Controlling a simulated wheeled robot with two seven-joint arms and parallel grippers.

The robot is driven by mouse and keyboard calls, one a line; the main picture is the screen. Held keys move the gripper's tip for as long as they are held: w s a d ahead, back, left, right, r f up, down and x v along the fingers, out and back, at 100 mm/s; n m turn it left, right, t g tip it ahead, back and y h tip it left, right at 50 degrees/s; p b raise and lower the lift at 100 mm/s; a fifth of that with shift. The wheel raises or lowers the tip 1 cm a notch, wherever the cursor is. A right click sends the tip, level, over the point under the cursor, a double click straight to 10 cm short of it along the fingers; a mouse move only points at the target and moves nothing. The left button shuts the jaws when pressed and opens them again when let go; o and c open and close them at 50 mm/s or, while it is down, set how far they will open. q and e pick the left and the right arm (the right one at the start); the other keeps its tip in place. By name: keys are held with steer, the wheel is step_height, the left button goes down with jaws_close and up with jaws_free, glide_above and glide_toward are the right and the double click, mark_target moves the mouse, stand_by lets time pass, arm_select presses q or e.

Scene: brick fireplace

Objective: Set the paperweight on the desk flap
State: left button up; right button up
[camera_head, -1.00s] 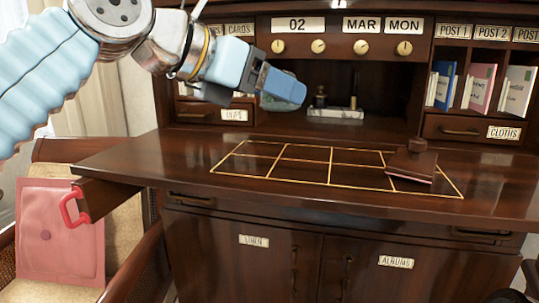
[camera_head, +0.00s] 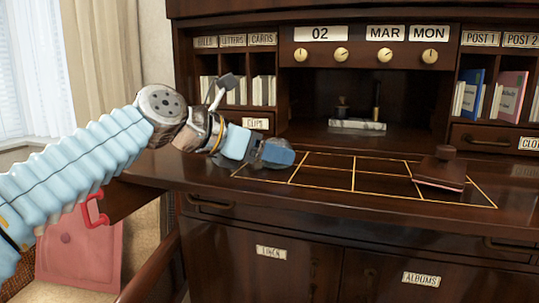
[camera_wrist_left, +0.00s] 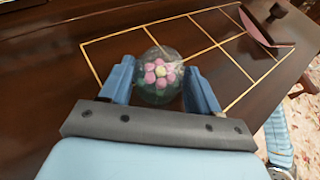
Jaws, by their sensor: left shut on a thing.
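The paperweight is a clear glass ball with a pink flower inside (camera_wrist_left: 157,73), best seen in the left wrist view. My left gripper (camera_head: 272,153) is shut on it, with one blue finger on each side. In the head view the gripper mostly hides it, low over the left end of the gold-lined grid on the dark, glossy desk flap (camera_head: 330,205). I cannot tell whether the ball touches the flap. The flap also fills much of the wrist view (camera_wrist_left: 50,100). My right gripper is not in view.
A brown rocker blotter (camera_head: 441,170) with a knob sits at the grid's right end. A marble stand (camera_head: 357,125) is in the recess behind. A red handle (camera_head: 93,212) shows at the flap's left end. The grid's middle is clear.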

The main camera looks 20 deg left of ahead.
arm_select(q)
steer(key=shift+f, duration=0.1)
steer(key=o, duration=1.3)
steer(key=shift+c, duration=0.2)
steer(key=shift+r, duration=0.25)
steer(key=v, duration=1.2)
steer(key=shift+f, duration=0.15)
